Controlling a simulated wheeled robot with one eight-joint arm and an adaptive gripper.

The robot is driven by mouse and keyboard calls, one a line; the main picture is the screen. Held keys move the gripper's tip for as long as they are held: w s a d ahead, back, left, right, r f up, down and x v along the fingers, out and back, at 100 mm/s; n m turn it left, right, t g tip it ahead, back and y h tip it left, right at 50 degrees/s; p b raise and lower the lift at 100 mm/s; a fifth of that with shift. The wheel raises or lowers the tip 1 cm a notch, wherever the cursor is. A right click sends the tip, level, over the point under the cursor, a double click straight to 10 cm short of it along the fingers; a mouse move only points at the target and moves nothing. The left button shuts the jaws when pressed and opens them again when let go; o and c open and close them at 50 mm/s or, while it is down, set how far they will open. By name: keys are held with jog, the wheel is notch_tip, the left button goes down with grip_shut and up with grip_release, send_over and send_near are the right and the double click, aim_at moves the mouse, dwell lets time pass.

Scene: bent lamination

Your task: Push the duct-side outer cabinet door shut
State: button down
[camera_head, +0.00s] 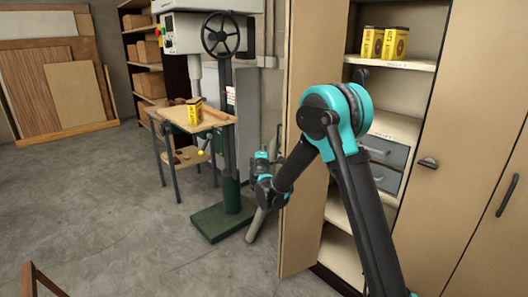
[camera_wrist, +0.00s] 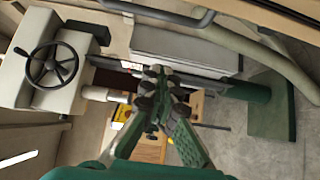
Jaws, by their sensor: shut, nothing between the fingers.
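The outer cabinet door (camera_head: 305,100) is a tan panel in the head view. It stands open on the left side of the cabinet, on the side of the grey hose-like duct (camera_head: 256,224). My arm crosses in front of the door, and its wrist is beyond the door's free left edge. My gripper (camera_wrist: 157,80) is shut and empty in the wrist view, its dark fingertips together. In the head view the fingers are small and partly hidden near the door edge. I cannot tell whether they touch the door.
The cabinet's shelves hold yellow grit cans (camera_head: 384,44) and grey drawers (camera_head: 383,151). A green-based machine (camera_head: 222,218) with a handwheel (camera_head: 220,35) stands left of the door. A work table (camera_head: 196,119) bears another yellow can. The floor at front left is mostly clear.

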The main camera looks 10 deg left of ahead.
jog(key=w+d, duration=0.3)
jog(key=w, duration=0.3)
jog(key=shift+d, duration=0.15)
dwell(0.3)
